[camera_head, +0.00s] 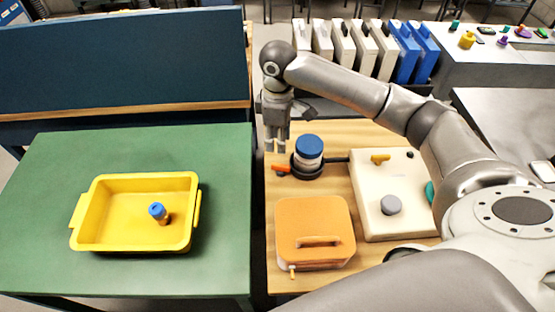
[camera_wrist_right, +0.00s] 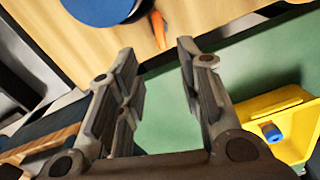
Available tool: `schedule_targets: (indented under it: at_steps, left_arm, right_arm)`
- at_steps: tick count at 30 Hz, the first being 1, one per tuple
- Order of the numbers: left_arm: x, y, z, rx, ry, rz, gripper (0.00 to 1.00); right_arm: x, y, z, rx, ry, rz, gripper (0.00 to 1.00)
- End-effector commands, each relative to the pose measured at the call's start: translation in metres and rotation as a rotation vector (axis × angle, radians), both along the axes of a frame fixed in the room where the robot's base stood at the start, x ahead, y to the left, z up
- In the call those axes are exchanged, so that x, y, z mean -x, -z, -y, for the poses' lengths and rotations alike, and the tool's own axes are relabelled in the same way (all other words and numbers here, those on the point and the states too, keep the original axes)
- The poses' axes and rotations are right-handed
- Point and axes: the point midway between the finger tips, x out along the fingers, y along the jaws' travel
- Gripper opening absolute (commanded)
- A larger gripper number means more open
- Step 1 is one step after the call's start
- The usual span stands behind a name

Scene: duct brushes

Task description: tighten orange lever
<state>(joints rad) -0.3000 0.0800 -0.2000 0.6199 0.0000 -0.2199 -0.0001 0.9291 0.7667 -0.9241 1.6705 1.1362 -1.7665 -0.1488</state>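The orange lever (camera_head: 281,168) sticks out to the left of a dark ring clamp (camera_head: 307,172) at the wooden table's left edge. The clamp surrounds a white cylinder with a blue cap (camera_head: 308,146). My right gripper (camera_head: 275,148) points down just behind and above the lever. In the wrist view my right gripper (camera_wrist_right: 158,50) has its fingers apart with nothing between them. There the orange lever (camera_wrist_right: 158,29) lies beyond the fingertips, beside the blue cap (camera_wrist_right: 102,8). Whether a finger touches the lever is unclear. My left gripper is not in view.
An orange case (camera_head: 314,222) and a cream panel (camera_head: 383,220) with knobs share the wooden table. A yellow tray (camera_head: 187,236) holding a small blue-topped object (camera_head: 158,212) sits on the green table (camera_head: 60,170). A gap separates the tables. White and blue binders (camera_head: 405,52) stand behind.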

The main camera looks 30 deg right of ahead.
Motion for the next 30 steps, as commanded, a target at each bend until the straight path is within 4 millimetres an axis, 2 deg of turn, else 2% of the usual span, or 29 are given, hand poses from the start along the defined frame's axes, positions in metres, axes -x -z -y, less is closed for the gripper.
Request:
schedule_targets:
  at_steps: [15,21,29,30]
  left_arm:
    - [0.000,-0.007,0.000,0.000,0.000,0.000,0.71]
    - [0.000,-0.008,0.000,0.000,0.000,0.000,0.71]
    - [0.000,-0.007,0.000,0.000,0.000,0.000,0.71]
    - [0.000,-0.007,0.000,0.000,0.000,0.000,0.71]
  right_arm:
    - [0.001,0.087,-0.001,0.001,-0.002,-0.001,0.34]
    - [0.001,0.101,0.000,0.001,-0.002,0.002,0.34]
    - [0.001,0.102,0.000,0.001,-0.002,0.002,0.34]
    - [0.001,0.102,0.000,0.001,-0.002,0.002,0.30]
